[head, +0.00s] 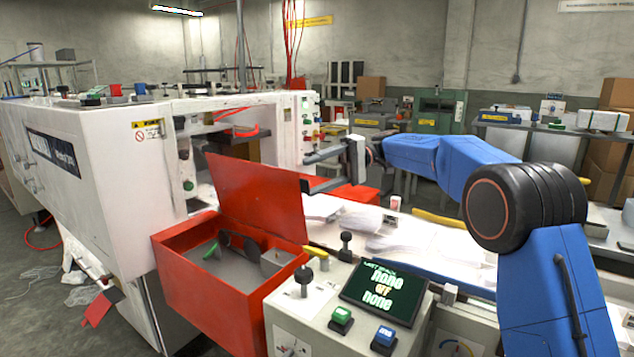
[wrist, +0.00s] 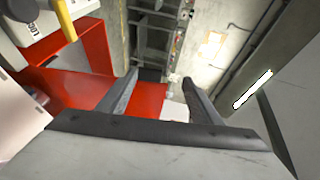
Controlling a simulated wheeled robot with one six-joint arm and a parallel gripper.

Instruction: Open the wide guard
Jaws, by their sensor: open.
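A wide red panel (head: 258,198), which looks like the wide guard, stands raised and leaning at the back edge of an open red box (head: 200,275). No label on it shows. Grey and green items lie inside the box. My gripper (head: 308,173) is open just right of the panel's upper right corner, its fingers pointing left. I cannot tell whether a finger touches the panel. In the wrist view my gripper (wrist: 160,76) is open with nothing held, and a red surface (wrist: 75,92) lies below and left of the fingers.
A white machine (head: 90,150) with an open bay stands at left. In front are a console screen (head: 385,298), a green button (head: 341,318) and a blue button (head: 384,338). White film or paper (head: 400,235) lies on the bed below my arm. Black knobs stick up near the box.

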